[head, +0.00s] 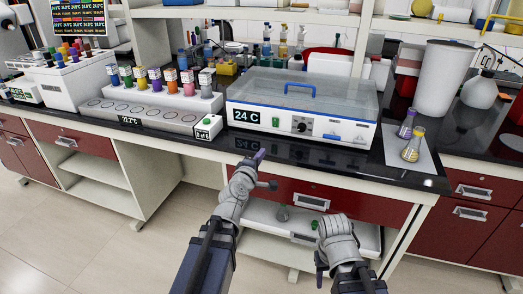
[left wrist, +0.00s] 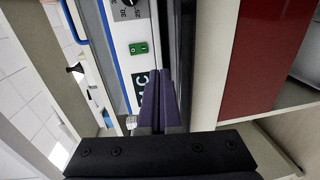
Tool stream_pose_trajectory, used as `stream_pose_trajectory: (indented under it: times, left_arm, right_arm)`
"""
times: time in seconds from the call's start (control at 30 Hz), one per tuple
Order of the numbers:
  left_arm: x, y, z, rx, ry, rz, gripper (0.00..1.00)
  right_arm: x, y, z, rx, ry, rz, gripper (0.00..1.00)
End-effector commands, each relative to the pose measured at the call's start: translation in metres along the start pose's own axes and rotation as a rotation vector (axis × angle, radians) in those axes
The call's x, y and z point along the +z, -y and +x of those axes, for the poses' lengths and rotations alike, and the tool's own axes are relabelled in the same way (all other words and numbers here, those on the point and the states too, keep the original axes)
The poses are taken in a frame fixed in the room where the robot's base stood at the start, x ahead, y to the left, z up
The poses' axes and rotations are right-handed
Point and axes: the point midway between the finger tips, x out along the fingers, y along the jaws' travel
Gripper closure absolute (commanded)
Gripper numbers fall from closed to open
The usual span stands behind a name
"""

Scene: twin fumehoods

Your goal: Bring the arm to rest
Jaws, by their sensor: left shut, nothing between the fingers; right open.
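My left gripper (head: 258,156) is in front of the bench's front edge, below the glass-lidded water bath. Its purple fingers are closed together with nothing between them. In the left wrist view the shut fingers (left wrist: 161,103) point toward the bath's front panel, apart from any object that I can make out. My right gripper (head: 338,232) is lower and further right, in front of the open lower shelf. It is open, but its fingers are hard to make out at this angle. I see nothing held in it.
The water bath (head: 300,98) reads 24 C. Left of it are a heating block with coloured tubes (head: 155,92) and a tube rack (head: 70,77). Two small flasks (head: 411,140) stand on a pale mat near the bench's right front. Red drawers (head: 320,200) lie below; the floor (head: 60,240) is clear.

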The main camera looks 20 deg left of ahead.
Motion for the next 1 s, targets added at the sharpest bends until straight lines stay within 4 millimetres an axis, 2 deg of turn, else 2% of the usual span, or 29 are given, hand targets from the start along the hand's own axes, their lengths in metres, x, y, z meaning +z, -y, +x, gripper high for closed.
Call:
stream_pose_trajectory:
  times: [0.33,0.37,0.47,0.57,0.6,0.67,0.73,0.83,0.9,1.0]
  left_arm:
    - [0.002,0.001,-0.001,-0.003,0.005,0.006,1.00]
    - [0.005,0.002,-0.001,-0.009,0.013,0.015,1.00]
    - [0.031,0.014,-0.001,-0.060,0.088,0.099,1.00]
    - [0.080,0.043,-0.009,-0.165,0.241,0.278,1.00]
    - [0.103,0.059,-0.016,-0.221,0.321,0.372,1.00]
    - [0.134,0.087,-0.032,-0.311,0.447,0.528,1.00]
    - [0.162,0.121,-0.056,-0.420,0.597,0.714,1.00]
    - [0.184,0.162,-0.096,-0.573,0.793,0.957,1.00]
    - [0.188,0.184,-0.123,-0.670,0.907,1.097,1.00]
    - [0.185,0.204,-0.156,-0.795,1.041,1.258,1.00]
  right_arm:
    - [0.000,0.000,0.000,0.000,0.000,0.000,0.50]
    - [0.000,0.000,0.000,0.000,0.000,0.000,0.50]
    - [0.000,0.000,0.000,0.000,0.000,0.000,0.50]
    - [0.000,0.000,0.000,0.000,0.000,0.000,0.50]
    - [0.000,0.000,0.000,0.000,0.000,0.000,0.50]
    - [0.000,0.000,0.000,0.000,0.000,0.000,0.50]
    - [0.000,0.000,0.000,0.000,0.000,0.000,0.50]
    - [0.000,0.000,0.000,0.000,0.000,0.000,0.50]
    - [0.000,0.000,0.000,0.000,0.000,0.000,0.50]
    - [0.000,0.000,0.000,0.000,0.000,0.000,0.50]
